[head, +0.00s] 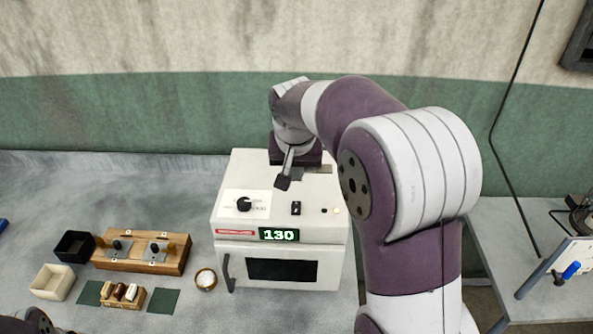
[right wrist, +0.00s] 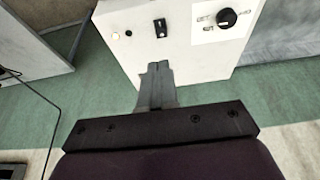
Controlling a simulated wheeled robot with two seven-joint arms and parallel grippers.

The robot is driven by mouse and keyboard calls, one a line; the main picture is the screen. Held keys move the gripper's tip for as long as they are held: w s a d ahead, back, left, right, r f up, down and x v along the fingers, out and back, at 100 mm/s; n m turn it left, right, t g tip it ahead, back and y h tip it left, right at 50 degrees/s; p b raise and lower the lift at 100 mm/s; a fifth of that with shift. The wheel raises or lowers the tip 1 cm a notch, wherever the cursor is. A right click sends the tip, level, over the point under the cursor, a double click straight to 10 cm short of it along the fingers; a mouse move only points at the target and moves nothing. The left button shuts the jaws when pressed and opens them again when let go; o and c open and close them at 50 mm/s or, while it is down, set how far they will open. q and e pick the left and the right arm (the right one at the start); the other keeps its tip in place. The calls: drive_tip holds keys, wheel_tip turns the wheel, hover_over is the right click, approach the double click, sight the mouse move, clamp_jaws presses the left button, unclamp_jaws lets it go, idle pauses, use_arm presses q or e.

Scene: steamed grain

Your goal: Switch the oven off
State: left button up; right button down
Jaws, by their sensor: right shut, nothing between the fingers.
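The white oven (head: 235,208) stands on the bench, with a green-lit display (head: 279,234) reading 130. On its top are a black dial (head: 244,204), a black rocker switch (head: 296,208) and a small glowing lamp (head: 336,211). My right gripper (head: 283,183) is shut and empty above the oven top, behind the switch and apart from it. In the right wrist view, the shut fingertips (right wrist: 158,66) point toward the switch (right wrist: 160,27), with the dial (right wrist: 227,18) to the right and the lamp (right wrist: 115,35) to the left.
Left of the oven are a wooden block with metal fittings (head: 140,262), a black box (head: 75,246), a cream box (head: 53,282), a small rack of vials (head: 123,295) and a round dish (head: 206,279). A separate table (head: 520,235) stands at the right.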

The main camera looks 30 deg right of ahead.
drive_tip(key=shift+w+d+b, duration=0.4)
drive_tip(key=shift+w+b, duration=0.45)
drive_tip(key=shift+b, duration=0.05)
drive_tip(key=p, duration=0.5)
approach(297, 203)
drive_tip(key=x, duration=0.5)
drive_tip(key=shift+w+d+f, duration=0.2)
drive_tip(key=shift+w, duration=0.05)
drive_tip(key=shift+f, duration=0.55)
